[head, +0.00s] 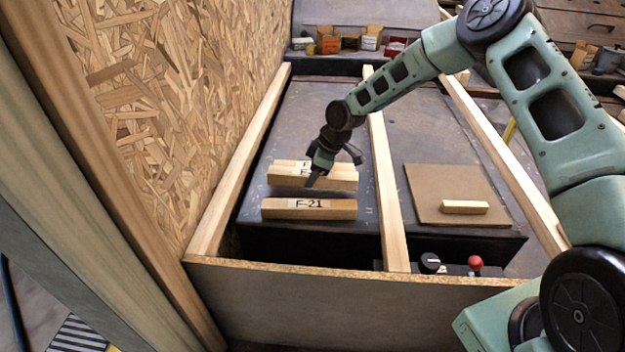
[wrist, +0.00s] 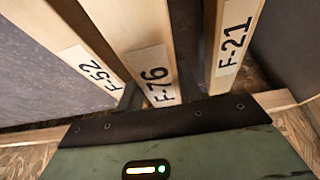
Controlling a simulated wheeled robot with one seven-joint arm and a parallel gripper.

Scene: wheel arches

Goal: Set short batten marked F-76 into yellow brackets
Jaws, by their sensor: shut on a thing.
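The short batten F-76 (wrist: 142,35) is pale wood with a white label, in the middle of three battens in the wrist view. My gripper (wrist: 160,93) is shut on it, with one dark finger on each side. In the head view my gripper (head: 318,178) reaches down over the batten F-76 (head: 335,181), whose label is partly hidden. I cannot tell whether it is lifted off the surface. Batten F-52 (wrist: 75,45) is on its left and batten F-21 (wrist: 233,40) on its right. A yellow sliver (head: 510,130) shows beyond the right rail; I cannot tell whether it is a bracket.
Batten F-21 (head: 340,209) lies nearest the front in the head view. Long wooden rails (head: 385,190) divide the dark surface. A brown board (head: 440,185) with a small wood block (head: 465,207) lies right. A chipboard wall (head: 170,100) stands left. Knobs (head: 475,263) sit at the front.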

